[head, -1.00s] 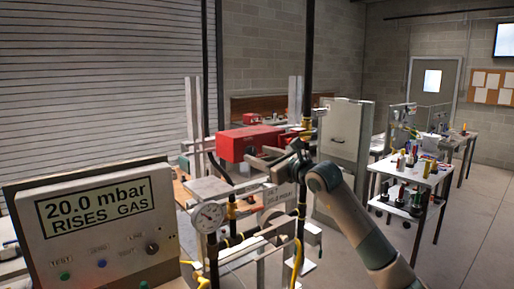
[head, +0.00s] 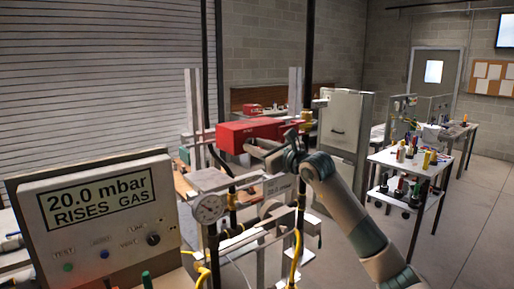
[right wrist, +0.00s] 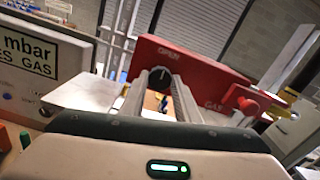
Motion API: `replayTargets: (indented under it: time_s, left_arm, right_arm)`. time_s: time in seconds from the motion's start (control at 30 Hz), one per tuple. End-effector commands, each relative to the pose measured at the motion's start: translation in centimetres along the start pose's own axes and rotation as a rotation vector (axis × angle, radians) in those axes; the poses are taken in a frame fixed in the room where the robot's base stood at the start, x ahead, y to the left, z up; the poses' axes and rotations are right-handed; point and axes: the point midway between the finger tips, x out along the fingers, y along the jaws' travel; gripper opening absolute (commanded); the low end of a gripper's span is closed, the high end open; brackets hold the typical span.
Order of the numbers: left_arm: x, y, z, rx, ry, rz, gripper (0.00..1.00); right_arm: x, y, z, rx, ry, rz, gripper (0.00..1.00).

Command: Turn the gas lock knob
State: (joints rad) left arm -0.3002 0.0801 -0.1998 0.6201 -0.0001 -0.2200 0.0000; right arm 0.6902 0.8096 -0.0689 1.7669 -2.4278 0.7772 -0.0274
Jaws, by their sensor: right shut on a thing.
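The red gas box (head: 246,135) stands on the rig in the middle of the head view. It also fills the upper middle of the right wrist view (right wrist: 205,72), with "OPEN" and "GAS" lettering on its face. A round dark knob (right wrist: 159,74) sits below the word "OPEN". My right gripper (head: 256,148) is at the front of the box. In the right wrist view its two fingers (right wrist: 162,84) are shut on the knob, one on each side. The knob is hidden behind the gripper in the head view. My left gripper is not in view.
A grey panel (head: 105,240) reading "20.0 mbar RISES GAS" stands at the left. A dial gauge (head: 209,208), black pipes and yellow hoses are below the box. A red valve handle (right wrist: 248,106) is right of the knob. A tool cart (head: 410,165) stands right, with open floor beyond.

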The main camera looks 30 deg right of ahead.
Motion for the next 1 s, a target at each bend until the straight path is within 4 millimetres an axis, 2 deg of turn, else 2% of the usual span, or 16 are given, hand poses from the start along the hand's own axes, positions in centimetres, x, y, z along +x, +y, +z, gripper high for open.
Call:
replayTargets:
  time_s: [0.27,0.47,0.7,1.0]
  left_arm:
    - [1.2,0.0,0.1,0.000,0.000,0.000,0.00]
    - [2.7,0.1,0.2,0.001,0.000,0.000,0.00]
    - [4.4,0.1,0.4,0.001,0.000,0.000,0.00]
    - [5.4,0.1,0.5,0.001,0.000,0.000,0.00]
  right_arm:
    - [0.0,0.1,-0.3,0.077,-0.001,0.000,0.07]
    - [0.0,0.1,-0.3,0.200,-0.002,0.001,0.07]
    - [0.0,0.1,-0.3,0.408,-0.001,0.001,0.07]
    - [0.0,0.1,-0.1,0.693,-0.001,0.001,0.07]
